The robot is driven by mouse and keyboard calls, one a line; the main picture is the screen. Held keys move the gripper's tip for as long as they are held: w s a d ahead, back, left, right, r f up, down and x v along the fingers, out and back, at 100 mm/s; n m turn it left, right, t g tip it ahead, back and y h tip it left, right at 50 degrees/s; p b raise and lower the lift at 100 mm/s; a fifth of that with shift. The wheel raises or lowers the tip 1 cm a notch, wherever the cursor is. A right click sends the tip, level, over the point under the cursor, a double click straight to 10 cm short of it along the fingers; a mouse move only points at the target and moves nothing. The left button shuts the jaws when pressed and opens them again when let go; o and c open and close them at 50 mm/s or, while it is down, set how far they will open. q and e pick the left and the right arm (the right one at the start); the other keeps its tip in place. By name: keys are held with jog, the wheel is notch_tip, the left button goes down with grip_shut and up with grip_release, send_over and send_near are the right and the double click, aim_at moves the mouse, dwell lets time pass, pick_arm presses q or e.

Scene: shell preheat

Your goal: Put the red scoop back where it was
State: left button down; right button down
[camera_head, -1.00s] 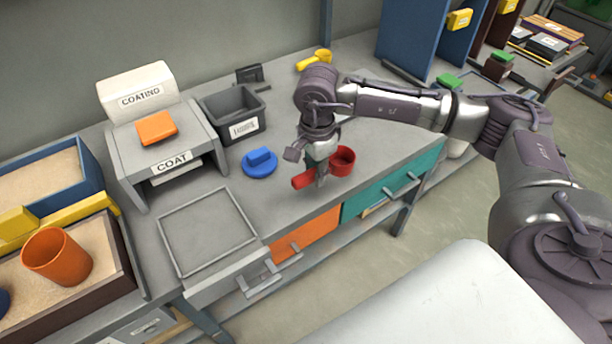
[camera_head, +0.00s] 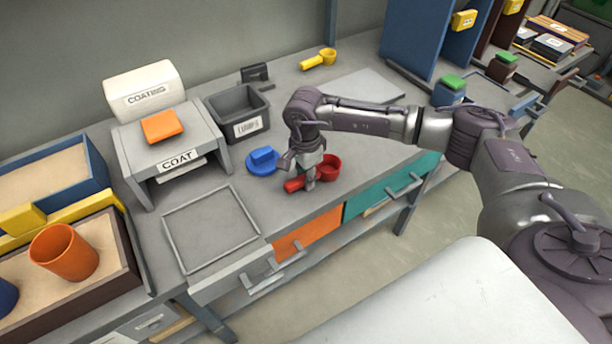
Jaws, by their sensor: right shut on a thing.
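The red scoop (camera_head: 330,166) is near the front edge of the grey workbench (camera_head: 232,182), above the seam between the orange and teal drawers. Its cup is on the right and its handle points left. My right gripper (camera_head: 311,181) points down and is shut on the scoop's handle. I cannot tell whether the scoop touches the bench top or hangs just above it. My left gripper is not in view.
A flat square frame (camera_head: 211,228) lies left of the scoop. Behind are a grey bin (camera_head: 238,113), the coat stand (camera_head: 172,150) and a yellow scoop (camera_head: 318,59). Sand trays with an orange cup (camera_head: 64,252) stand at left.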

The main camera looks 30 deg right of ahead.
jog(key=c, duration=1)
grip_release()
jog(key=shift+f, duration=0.15)
notch_tip(320, 180, up, 12)
jog(key=shift+r+b, duration=0.2)
jog(key=shift+b, duration=0.25)
